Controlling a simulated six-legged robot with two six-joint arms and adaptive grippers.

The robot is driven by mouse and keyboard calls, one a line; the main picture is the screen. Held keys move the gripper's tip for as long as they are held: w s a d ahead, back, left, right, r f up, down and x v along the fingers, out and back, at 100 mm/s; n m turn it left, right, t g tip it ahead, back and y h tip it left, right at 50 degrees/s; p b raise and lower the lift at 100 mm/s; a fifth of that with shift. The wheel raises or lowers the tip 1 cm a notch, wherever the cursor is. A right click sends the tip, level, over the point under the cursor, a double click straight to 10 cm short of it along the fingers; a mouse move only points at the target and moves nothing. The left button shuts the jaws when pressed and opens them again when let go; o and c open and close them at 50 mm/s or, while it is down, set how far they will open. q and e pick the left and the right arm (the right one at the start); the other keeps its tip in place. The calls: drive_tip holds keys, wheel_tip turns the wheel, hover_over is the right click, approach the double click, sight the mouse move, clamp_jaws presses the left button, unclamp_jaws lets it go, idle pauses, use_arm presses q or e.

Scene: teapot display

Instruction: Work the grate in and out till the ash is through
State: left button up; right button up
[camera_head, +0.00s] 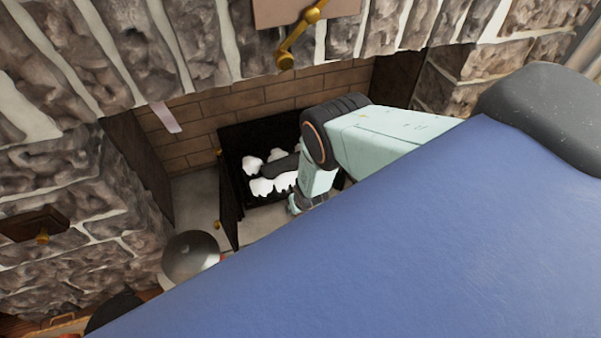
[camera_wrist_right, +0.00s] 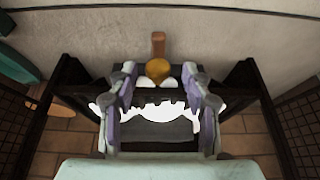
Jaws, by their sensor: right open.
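In the head view, white ash lumps (camera_head: 262,187) lie in a black open-fronted firebox (camera_head: 228,140). My right arm reaches down in front of it and hides its right side; the right gripper's fingertips cannot be made out there. In the right wrist view my right gripper (camera_wrist_right: 158,76) is open. A rounded brass knob (camera_wrist_right: 158,70) shows between its two fingertips, with a brown bar (camera_wrist_right: 158,43) beyond it; whether the fingers touch the knob I cannot tell. White ash (camera_wrist_right: 155,108) shows between the fingers. I cannot make out the grate itself for certain. My left gripper is out of view.
The firebox stands in a brick-lined recess (camera_head: 200,137) in a rough stone wall (camera_head: 80,60). A dark door (camera_head: 229,205) stands open at its left. A brass handle (camera_head: 300,35) sits above. A grey ball-like thing (camera_head: 190,254) is at lower left.

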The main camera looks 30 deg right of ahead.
drive_tip(key=shift+w+d+f, duration=0.15)
drive_tip(key=shift+f, duration=0.3)
drive_tip(key=shift+c, duration=0.3)
clamp_jaws()
